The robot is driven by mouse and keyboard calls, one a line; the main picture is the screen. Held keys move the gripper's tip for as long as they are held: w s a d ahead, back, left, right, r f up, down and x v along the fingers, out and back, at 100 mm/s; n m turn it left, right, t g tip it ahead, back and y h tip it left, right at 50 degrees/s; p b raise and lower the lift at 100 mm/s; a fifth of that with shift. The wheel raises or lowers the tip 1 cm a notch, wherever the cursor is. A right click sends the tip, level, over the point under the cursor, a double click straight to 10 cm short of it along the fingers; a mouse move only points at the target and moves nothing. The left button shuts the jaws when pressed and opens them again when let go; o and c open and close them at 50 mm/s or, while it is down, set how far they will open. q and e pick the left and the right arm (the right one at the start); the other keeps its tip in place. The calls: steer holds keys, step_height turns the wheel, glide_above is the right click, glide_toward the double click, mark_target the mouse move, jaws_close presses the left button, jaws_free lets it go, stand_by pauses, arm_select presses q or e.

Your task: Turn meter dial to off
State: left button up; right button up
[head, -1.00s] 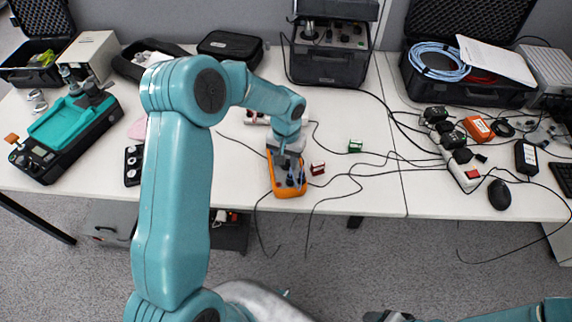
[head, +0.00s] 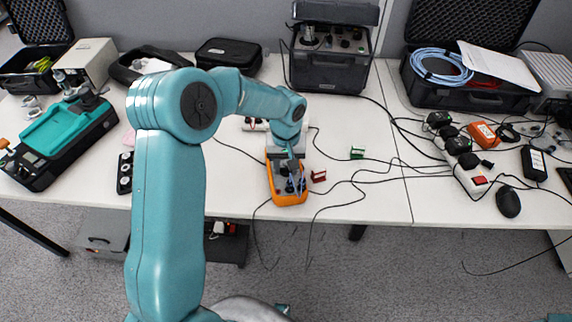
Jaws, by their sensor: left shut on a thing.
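The orange meter (head: 290,200) lies on the white table in the middle of the head view, its dark face and dial partly hidden by my left gripper. My left gripper (head: 293,181) reaches down over the meter from above, with its fingers at the dial. It is shut on the dial, though the fingers are small and the dial's pointer and markings cannot be read. My right gripper is not in view.
A small red block (head: 318,176) and a green one (head: 357,153) lie right of the meter, among thin black cables. A power strip (head: 462,168) and a black mouse (head: 507,202) are farther right. A teal-topped device (head: 58,128) stands at the left.

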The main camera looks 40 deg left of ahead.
mark_target(286, 168)
arm_select(q)
steer(key=o, duration=1)
steer(key=shift+o, duration=0.2)
step_height(286, 168, up, 16)
steer(key=shift+r+p, duration=0.25)
steer(key=shift+p, duration=0.2)
